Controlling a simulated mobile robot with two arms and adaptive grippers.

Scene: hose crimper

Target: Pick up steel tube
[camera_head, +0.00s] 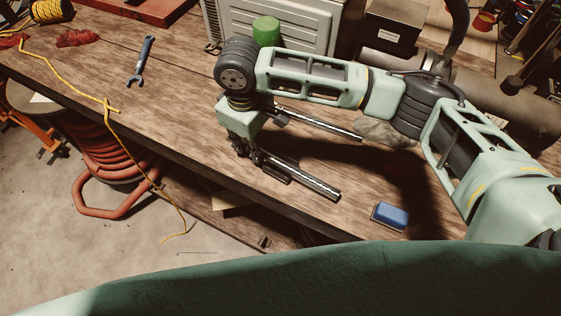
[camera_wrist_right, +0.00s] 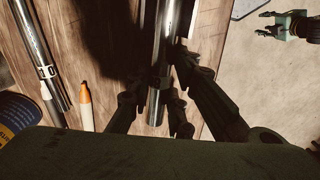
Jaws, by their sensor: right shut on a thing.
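A steel tube (camera_head: 312,183) lies along the front edge of the workbench in the head view. My right gripper (camera_head: 256,156) is shut on it near its left end. In the right wrist view the tube (camera_wrist_right: 158,104) runs between the dark fingers of my right gripper (camera_wrist_right: 160,84). I cannot tell whether the tube touches the bench. A second tube (camera_head: 322,123) lies behind, roughly parallel, and shows at the left of the wrist view (camera_wrist_right: 36,48). My left gripper (camera_wrist_right: 288,24) shows open and empty over the floor in the wrist view; it is not in the head view.
A blue block-like object (camera_head: 390,216) lies to the right of the tube. An orange-and-white marker (camera_wrist_right: 86,106) lies between the tubes. A wrench (camera_head: 140,62) and yellow cord (camera_head: 106,104) lie farther left. A green cylinder (camera_head: 266,31) stands behind my arm. The bench's left middle is clear.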

